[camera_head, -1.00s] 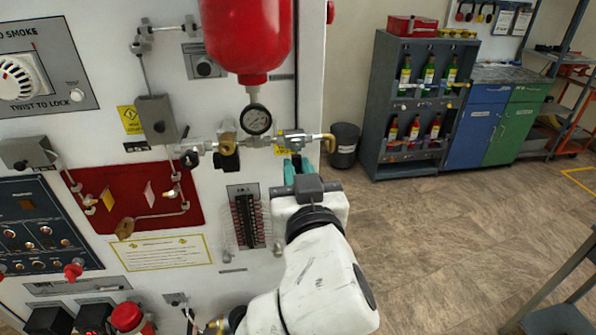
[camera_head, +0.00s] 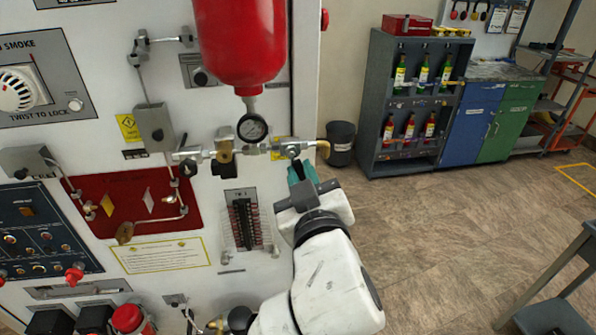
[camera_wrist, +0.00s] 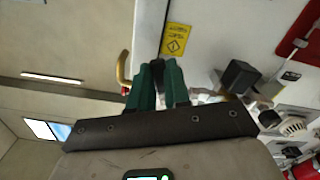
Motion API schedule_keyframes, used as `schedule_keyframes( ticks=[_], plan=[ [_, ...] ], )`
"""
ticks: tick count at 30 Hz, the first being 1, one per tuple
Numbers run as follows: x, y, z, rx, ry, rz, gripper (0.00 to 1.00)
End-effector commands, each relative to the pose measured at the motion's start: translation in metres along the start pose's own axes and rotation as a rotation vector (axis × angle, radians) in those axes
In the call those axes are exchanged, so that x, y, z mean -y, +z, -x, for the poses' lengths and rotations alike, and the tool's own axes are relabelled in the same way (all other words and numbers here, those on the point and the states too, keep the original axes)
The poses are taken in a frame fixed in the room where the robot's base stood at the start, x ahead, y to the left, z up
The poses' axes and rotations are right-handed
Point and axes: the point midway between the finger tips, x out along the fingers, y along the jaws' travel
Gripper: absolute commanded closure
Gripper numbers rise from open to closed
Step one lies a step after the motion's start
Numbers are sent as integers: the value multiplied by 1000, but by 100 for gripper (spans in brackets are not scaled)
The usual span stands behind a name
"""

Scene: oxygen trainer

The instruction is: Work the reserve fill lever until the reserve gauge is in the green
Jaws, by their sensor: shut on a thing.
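The round reserve gauge (camera_head: 252,127) hangs under a red cylinder (camera_head: 240,45) on the white panel. Its face is too small to read the needle or any green band. A pipe with valve fittings (camera_head: 225,150) runs below it and ends in a bent brass tube (camera_head: 324,147). My gripper (camera_head: 299,170), with teal fingers, is at the right end of this pipe, just below the fittings. In the wrist view my gripper (camera_wrist: 160,75) is shut on a dark, narrow lever (camera_wrist: 158,50). The fingers hide most of the lever.
A red plate with small valves (camera_head: 140,200) and a ribbed strip (camera_head: 245,222) are on the panel left of my arm. A black bin (camera_head: 340,135) and a bottle rack (camera_head: 375,105) stand to the right. The floor (camera_head: 450,230) between is clear. A grey table (camera_head: 550,310) is at lower right.

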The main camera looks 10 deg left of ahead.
Motion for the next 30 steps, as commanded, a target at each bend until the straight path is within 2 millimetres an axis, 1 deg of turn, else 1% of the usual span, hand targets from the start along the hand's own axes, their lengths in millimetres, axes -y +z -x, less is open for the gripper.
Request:
schedule_keyframes(
  ticks=[6,12,19,29,30],
  plan=[
    [-6,-2,0,1,-1,137,100],
    [-8,-2,0,-1,-1,216,100],
    [-9,-2,0,-1,-1,252,100],
    [-9,-2,0,-2,-1,253,100],
    [-9,-2,0,-2,-1,253,81]
  ],
)
